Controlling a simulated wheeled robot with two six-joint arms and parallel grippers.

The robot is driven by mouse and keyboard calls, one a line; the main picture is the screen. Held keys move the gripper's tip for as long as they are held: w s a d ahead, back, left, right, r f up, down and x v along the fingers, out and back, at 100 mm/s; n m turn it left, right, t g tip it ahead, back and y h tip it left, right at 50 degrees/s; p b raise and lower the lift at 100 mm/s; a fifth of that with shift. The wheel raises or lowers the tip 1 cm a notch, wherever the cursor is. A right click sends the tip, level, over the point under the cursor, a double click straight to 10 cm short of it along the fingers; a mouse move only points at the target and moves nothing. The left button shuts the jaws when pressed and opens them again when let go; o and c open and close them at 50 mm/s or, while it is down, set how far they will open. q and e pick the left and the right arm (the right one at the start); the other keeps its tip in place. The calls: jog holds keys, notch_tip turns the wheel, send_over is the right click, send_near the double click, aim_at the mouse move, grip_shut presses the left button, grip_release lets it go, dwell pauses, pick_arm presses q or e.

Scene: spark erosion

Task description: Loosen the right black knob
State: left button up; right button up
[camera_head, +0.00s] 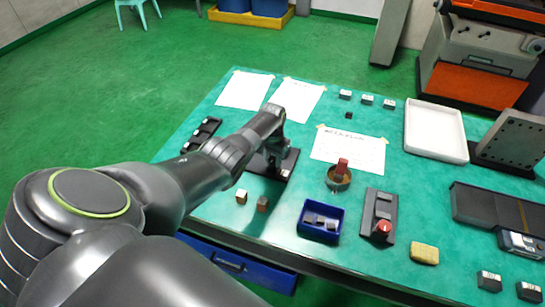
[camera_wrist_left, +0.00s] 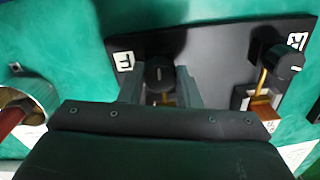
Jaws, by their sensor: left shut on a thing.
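A dark fixture plate (camera_head: 290,165) lies on the green table, mostly hidden by my left arm in the head view. In the left wrist view the plate (camera_wrist_left: 220,45) carries two black knobs. One black knob (camera_wrist_left: 160,73) sits between the fingers of my left gripper (camera_wrist_left: 161,90), which is shut on it. The other black knob (camera_wrist_left: 283,57) stands apart at the right of the picture, above a brass-coloured rod. White labels lie beside the knobs; their letters are hard to read. In the head view my left gripper (camera_head: 272,158) is down at the plate. My right gripper is out of view.
A round metal pot with a red-handled thing (camera_head: 340,176) stands right of the plate. A blue bin (camera_head: 320,221), a dark block with a red knob (camera_head: 382,228) and a yellow sponge (camera_head: 424,253) lie near the front edge. A white tray (camera_head: 436,130) is farther back.

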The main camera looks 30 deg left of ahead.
aim_at(273, 159)
pick_arm(q)
jog(key=shift+n, duration=0.5)
jog(key=o, duration=1)
jog(key=shift+c, duration=0.2)
jog(key=shift+r+p, duration=0.3)
jog(key=shift+r, duration=0.2)
notch_tip(273, 159, up, 5)
jog(key=shift+f+p, duration=0.15)
jog(key=shift+p, duration=0.4)
notch_tip(273, 159, up, 12)
jog(key=b, duration=0.1)
jog(key=shift+f, duration=0.15)
